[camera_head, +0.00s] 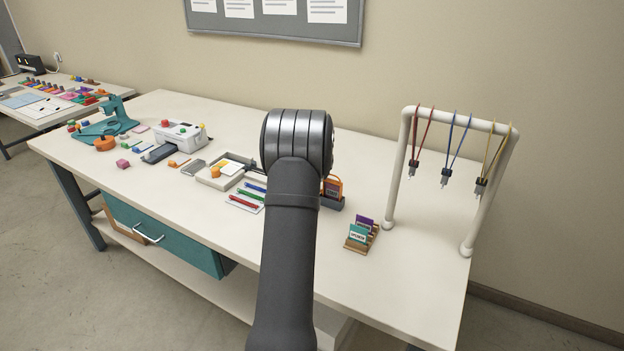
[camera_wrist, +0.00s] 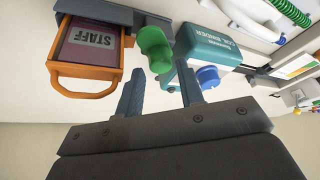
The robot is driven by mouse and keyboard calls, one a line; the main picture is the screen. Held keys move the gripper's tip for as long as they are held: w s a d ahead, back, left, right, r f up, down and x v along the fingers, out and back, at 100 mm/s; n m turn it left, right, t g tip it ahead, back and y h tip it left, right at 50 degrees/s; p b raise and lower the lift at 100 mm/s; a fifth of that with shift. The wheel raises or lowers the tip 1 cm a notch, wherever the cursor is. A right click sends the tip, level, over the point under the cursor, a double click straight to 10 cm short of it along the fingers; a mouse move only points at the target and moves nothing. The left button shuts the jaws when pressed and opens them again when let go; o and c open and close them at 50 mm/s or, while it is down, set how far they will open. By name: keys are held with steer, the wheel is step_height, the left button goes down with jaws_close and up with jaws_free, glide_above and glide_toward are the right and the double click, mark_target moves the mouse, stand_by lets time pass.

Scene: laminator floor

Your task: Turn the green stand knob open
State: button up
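The green knob (camera_wrist: 155,48) shows in the wrist view, on the right end of the dark grey stand (camera_wrist: 118,13). My gripper (camera_wrist: 161,70) is open, with one grey finger on each side of the knob's near end in the picture. A gap shows beside the knob, and I cannot tell whether either finger touches it. The stand holds an orange frame (camera_wrist: 85,94) with a purple STAFF card (camera_wrist: 90,47). In the head view the orange frame (camera_head: 332,180) and part of the stand (camera_head: 333,203) show right of my arm; the knob and gripper are hidden.
A teal coil binder (camera_wrist: 216,46) with a blue knob (camera_wrist: 207,77) is close to my right finger. Small card holders (camera_head: 361,238) stand right of my arm, and a white lanyard rack (camera_head: 396,170) farther right. Pens, a tray (camera_head: 210,181) and machines lie left.

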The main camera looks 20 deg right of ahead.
steer(key=shift+x, duration=1.15)
steer(key=c, duration=0.7)
steer(key=shift+a+m, duration=0.1)
steer(key=shift+m, duration=0.2)
steer(key=m+h, duration=0.1)
steer(key=m, duration=0.2)
steer(key=shift+a+m+g+h, duration=0.1)
steer(key=shift+m+g+h, duration=0.2)
steer(key=shift+m+h, duration=0.1)
steer(key=shift+w+a+m+g+h, duration=0.1)
steer(key=shift+m+g+h, duration=0.2)
steer(key=shift+m, duration=0.8)
steer(key=shift+w+m+g+h, duration=0.15)
steer(key=shift+m+h, duration=0.25)
steer(key=shift+m, duration=0.7)
steer(key=shift+s, duration=0.1)
